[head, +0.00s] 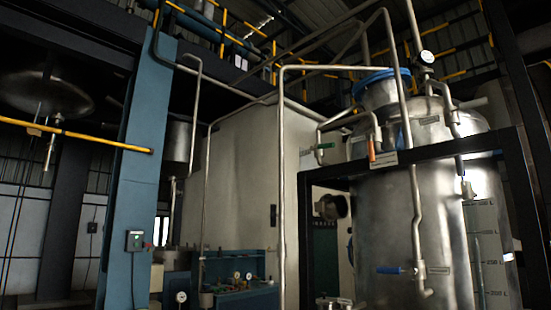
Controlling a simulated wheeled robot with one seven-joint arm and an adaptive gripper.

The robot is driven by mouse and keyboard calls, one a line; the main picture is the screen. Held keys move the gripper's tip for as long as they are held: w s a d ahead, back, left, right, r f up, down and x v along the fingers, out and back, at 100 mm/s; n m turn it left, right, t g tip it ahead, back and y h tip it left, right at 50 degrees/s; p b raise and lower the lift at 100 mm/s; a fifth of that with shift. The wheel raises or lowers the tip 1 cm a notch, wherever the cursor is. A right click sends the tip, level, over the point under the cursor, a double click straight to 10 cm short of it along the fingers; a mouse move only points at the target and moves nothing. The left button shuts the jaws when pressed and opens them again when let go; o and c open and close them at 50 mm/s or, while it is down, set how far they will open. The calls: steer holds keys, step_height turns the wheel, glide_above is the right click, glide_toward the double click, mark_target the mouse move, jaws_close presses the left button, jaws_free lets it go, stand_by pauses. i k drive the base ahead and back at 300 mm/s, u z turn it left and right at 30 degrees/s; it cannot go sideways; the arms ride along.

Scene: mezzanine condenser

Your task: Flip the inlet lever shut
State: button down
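Several valve levers show on the pipes around a large steel vessel (385,215) at the right. A green lever (323,146) lies roughly level beside a small tag. An orange lever (371,151) hangs upright above a white tag (384,158). A blue lever (393,270) lies level low on the vessel's front pipe, with a tag (439,270) to its right. A dark blue lever (459,166) points down on the right-hand pipe. The tags are too small to read, so I cannot tell which lever is the inlet one. My gripper is not in view.
A dark frame (335,172) crosses in front of the vessel. A thin upright pipe (281,200) stands left of it. A blue column (140,180) carries a switch box (135,241). A blue bench with gauges (240,290) stands low in the middle.

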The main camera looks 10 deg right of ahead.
mark_target(331, 145)
steer(key=u, duration=0.4)
steer(key=i, duration=0.9)
steer(key=z, duration=0.35)
steer(key=i, duration=0.8)
steer(key=z, duration=0.75)
